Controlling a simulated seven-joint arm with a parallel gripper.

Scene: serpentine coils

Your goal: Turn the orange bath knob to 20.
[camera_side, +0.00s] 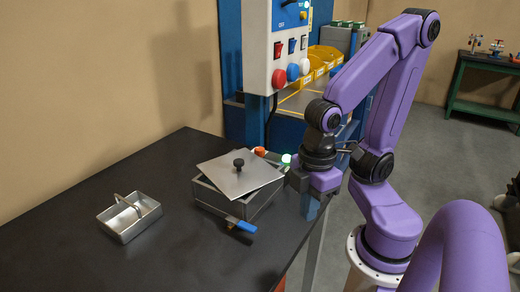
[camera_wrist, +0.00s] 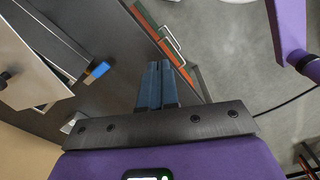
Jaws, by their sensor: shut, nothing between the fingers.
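The bath (camera_side: 236,205) is a grey box on the dark bench, with a loose metal lid (camera_side: 225,172) lying askew on top. A small orange knob (camera_side: 259,151) shows just behind the lid at the bath's far side; its scale and pointer cannot be read. The knob is not seen in the wrist view. My gripper (camera_side: 309,212) points down to the right of the bath, near the bench's right edge, apart from the knob. In the wrist view my blue fingers (camera_wrist: 158,72) are together with nothing between them.
A blue-handled valve (camera_side: 241,225) sticks out of the bath's front; its blue handle shows in the wrist view (camera_wrist: 97,72). A metal tray with a handle (camera_side: 130,218) stands to the left. A control box (camera_side: 285,50) hangs behind. The bench's front is clear.

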